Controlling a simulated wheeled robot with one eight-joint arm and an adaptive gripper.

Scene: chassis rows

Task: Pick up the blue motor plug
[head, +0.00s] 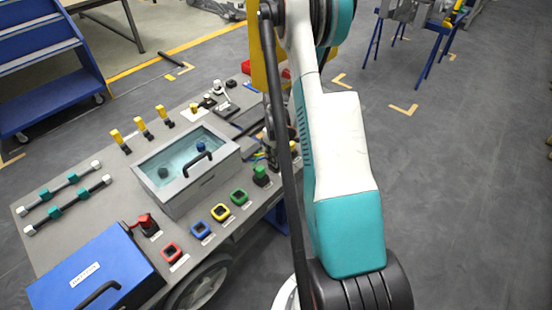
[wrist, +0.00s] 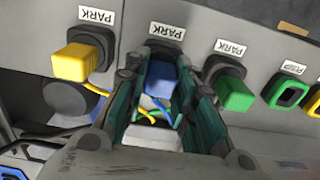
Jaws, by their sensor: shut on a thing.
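In the wrist view the blue motor plug (wrist: 160,80) sits between the two green-padded fingers of my gripper (wrist: 163,84), which is shut on it. In the head view my gripper (head: 270,140) is mostly hidden by my arm, and the blue plug cannot be made out there.
A yellow plug (wrist: 83,62) sits left of my fingers and a green plug (wrist: 235,94) close on the right, each at a PARK socket. A green-framed socket (wrist: 286,91) is further right. In the head view a clear-lidded box (head: 186,170) and a blue case (head: 92,270) stand on the cart.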

